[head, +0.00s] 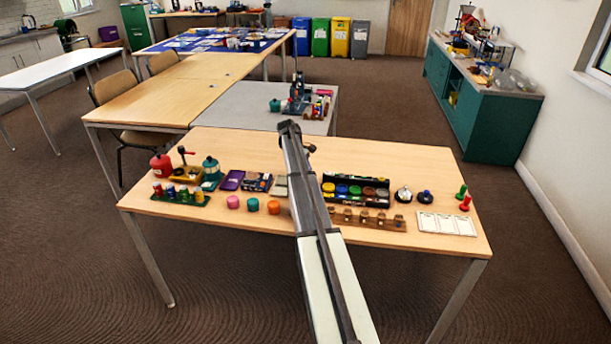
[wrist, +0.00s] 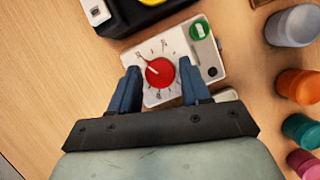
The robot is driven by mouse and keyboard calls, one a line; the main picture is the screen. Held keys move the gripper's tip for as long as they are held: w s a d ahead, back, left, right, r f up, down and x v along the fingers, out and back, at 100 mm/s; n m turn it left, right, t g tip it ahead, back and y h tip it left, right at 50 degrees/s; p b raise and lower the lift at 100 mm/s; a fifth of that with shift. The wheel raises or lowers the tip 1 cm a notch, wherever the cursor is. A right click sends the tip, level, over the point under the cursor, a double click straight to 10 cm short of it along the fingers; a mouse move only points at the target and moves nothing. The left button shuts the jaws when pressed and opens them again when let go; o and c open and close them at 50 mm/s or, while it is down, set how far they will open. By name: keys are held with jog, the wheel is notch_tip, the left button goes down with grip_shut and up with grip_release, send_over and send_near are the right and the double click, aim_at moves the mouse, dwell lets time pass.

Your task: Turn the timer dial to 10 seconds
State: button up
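The timer shows in the wrist view as a pale box with a marked face (wrist: 163,47), a red dial (wrist: 160,72) and a green switch patch (wrist: 199,29). The dial's white pointer line points to the upper left. The numbers are too small to read. My gripper (wrist: 160,76) is open, its two blue fingers on either side of the dial. A narrow gap shows beside the dial, and I see no clear contact. In the head view my arm covers the gripper and most of the timer; only a pale edge (head: 280,187) shows.
Orange (wrist: 298,86), teal (wrist: 302,130), pink (wrist: 303,163) and grey (wrist: 294,26) pots stand right of the timer in the wrist view. A black tray (wrist: 128,24) lies above it. Bare wood (wrist: 45,80) is at left. Several small items crowd the table (head: 430,165).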

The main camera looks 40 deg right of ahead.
jog(key=shift+o, duration=1)
jog(key=shift+r, duration=0.1)
jog(key=v, duration=1.3)
jog(key=shift+w+r, duration=0.2)
jog(key=shift+r, duration=0.05)
jog(key=shift+a, duration=0.15)
